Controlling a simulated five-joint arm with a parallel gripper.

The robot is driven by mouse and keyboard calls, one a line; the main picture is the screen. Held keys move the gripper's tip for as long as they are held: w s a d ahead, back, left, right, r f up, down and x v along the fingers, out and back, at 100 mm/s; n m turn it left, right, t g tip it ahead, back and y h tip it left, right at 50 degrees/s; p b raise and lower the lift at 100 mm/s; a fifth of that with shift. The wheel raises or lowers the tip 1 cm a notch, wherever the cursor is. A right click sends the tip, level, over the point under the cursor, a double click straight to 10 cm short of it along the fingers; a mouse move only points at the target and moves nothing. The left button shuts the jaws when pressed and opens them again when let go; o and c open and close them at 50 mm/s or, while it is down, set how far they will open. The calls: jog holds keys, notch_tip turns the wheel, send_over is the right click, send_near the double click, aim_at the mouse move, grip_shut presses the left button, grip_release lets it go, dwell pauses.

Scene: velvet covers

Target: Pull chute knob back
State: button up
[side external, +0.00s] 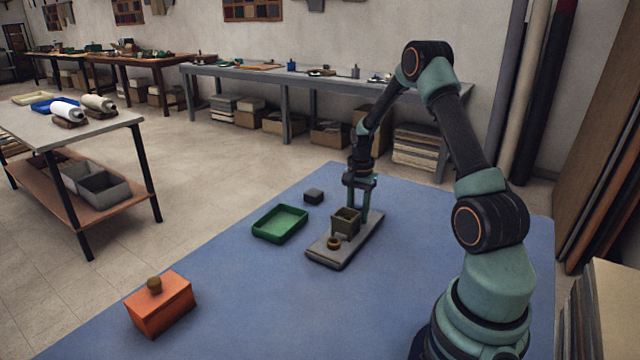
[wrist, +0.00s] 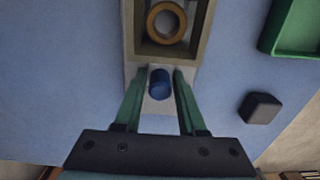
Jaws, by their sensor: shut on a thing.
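The chute is a small olive box (side external: 346,220) on a grey base plate (side external: 345,255) lying on the blue mat. A brass-coloured ring (side external: 334,243) shows at the box's front foot. In the wrist view the ring (wrist: 166,22) appears framed by the box walls (wrist: 199,45). The blue knob (wrist: 160,84) sticks out from the box's near side in the wrist view. My gripper (wrist: 161,74) has its green fingers on both sides of the knob, shut on it. In the side view my gripper (side external: 358,214) reaches down behind the box, which hides the knob.
A green tray (side external: 280,223) and a dark grey block (side external: 314,196) lie left of the chute. An orange box with a brown knob (side external: 160,303) stands at the front left. The blue mat (side external: 250,290) is clear between them.

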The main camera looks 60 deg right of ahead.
jog(key=shift+d, duration=3.05)
jog(key=o, duration=1.5)
jog(key=shift+c, duration=0.2)
jog(key=shift+r, duration=0.15)
notch_tip(320, 180, up, 7)
